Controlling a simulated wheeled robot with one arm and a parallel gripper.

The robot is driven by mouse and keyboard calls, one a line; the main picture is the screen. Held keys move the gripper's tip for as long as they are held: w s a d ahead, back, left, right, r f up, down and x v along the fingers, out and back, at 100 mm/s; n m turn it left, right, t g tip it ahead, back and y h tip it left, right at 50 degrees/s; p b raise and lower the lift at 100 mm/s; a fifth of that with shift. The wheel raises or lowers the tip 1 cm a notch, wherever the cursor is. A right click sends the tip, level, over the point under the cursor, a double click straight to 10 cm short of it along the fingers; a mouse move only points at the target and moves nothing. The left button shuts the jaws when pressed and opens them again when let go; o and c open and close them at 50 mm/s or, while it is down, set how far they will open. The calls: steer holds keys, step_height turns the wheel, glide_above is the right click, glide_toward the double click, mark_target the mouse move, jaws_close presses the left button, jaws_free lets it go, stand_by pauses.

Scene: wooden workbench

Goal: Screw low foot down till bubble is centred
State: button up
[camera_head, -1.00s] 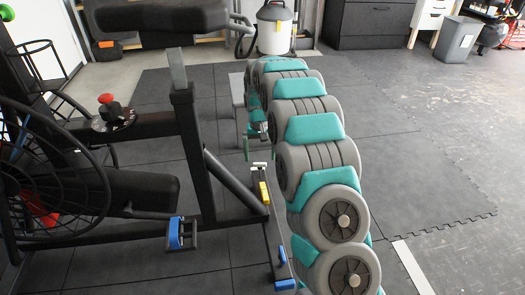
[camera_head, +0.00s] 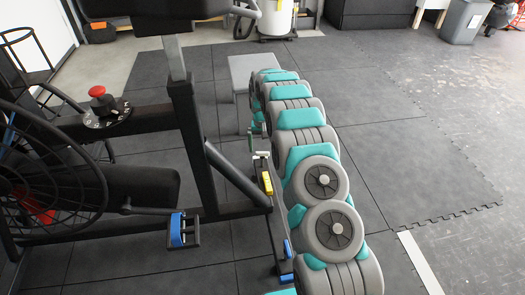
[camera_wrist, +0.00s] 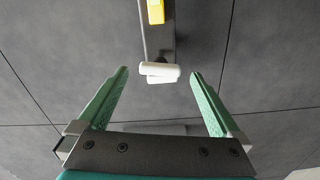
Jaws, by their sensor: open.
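A dark stabiliser bar (camera_head: 276,220) lies low behind the frame of a black exercise bike (camera_head: 195,140). A white foot (camera_head: 261,154) sits at its far end; it also shows in the wrist view (camera_wrist: 160,72). A yellow level (camera_head: 267,183) rests on the bar near that foot, and its edge shows in the wrist view (camera_wrist: 156,12). Its bubble is too small to make out. My gripper (camera_wrist: 159,76) is open, its two green fingers spread to either side of the white foot, apart from it. In the head view the green fingers are small, just beyond the foot.
The bar's near end has blue parts (camera_head: 286,277). A blue pedal (camera_head: 177,230) sticks out left of the bar. A grey bench or step (camera_head: 252,68) stands beyond my gripper. Dark floor mats (camera_head: 410,165) are clear to the right.

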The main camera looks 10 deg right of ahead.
step_height(320, 180, down, 2)
steer(key=shift+f, duration=0.1)
steer(key=c, duration=1.3)
